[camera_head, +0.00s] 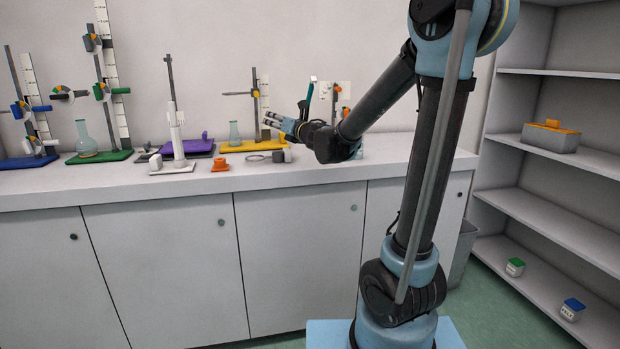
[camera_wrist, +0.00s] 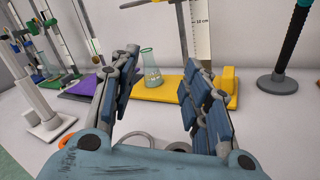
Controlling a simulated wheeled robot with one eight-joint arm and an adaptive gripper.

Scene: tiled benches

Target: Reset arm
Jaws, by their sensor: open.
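My gripper (camera_head: 272,120) reaches out over the bench top (camera_head: 330,155), above the right end of a yellow base. In the wrist view my gripper (camera_wrist: 165,72) shows its two blue-padded fingers spread apart with nothing held between them. Past the fingers stand a clear conical flask (camera_wrist: 152,72) and the yellow stand base (camera_wrist: 172,92). In the head view the flask (camera_head: 235,133) is on the yellow base (camera_head: 240,146), left of my fingers. I cannot tell the exact gap between my fingers and the bench.
An orange piece (camera_head: 220,165) and a grey ring (camera_head: 255,158) lie near the front. A white stand (camera_head: 177,140), green-based stand (camera_head: 100,156) and blue-based stand (camera_head: 28,161) are further left. A dark pole (camera_wrist: 290,50) stands right of my fingers. Shelves (camera_head: 560,150) are at right.

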